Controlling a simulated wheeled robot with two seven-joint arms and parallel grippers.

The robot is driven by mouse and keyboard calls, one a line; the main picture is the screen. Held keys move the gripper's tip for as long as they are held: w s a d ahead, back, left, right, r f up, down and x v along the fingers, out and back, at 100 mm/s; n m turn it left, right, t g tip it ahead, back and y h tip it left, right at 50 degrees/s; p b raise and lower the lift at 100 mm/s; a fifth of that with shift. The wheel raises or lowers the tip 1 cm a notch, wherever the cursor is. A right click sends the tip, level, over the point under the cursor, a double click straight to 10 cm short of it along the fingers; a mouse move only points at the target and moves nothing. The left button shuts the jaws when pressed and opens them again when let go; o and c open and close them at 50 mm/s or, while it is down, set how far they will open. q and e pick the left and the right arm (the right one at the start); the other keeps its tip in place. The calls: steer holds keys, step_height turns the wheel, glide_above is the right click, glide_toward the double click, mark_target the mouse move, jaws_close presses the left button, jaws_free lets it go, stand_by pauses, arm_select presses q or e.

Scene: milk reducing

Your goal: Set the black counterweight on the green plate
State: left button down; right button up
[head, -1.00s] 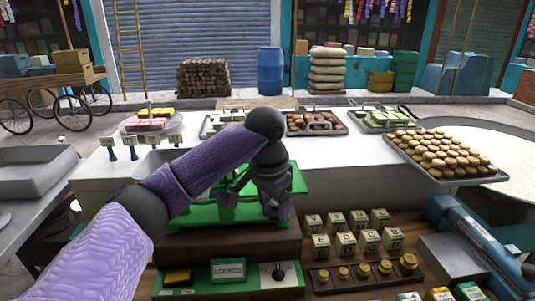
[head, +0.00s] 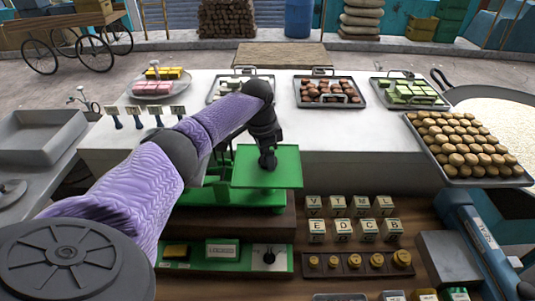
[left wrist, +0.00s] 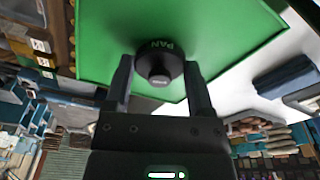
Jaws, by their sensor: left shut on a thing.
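The green plate (head: 287,177) is a square pan on top of a green scale in the middle of the head view; it also fills the top of the left wrist view (left wrist: 105,40). My left gripper (head: 267,164) points down over the plate. In the left wrist view, the black counterweight (left wrist: 159,66), round with a small knob, sits between the two fingers of my left gripper (left wrist: 160,82), which is shut on it. The counterweight is at or just above the plate; I cannot tell if it touches. My right gripper is out of view.
Several lettered blocks (head: 338,206) stand on the wooden counter right of the scale, with a row of brass weights (head: 358,264) in front. Trays of sweets line the white counter behind. A tray of biscuits (head: 465,148) is at the right.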

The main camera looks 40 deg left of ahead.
mark_target(261, 161)
arm_select(q)
steer(key=shift+s, duration=0.1)
jaws_free()
steer(key=shift+f, duration=0.1)
step_height(261, 161, up, 12)
steer(key=s, duration=0.1)
steer(key=shift+a+p, duration=0.3)
steer(key=shift+s, duration=0.1)
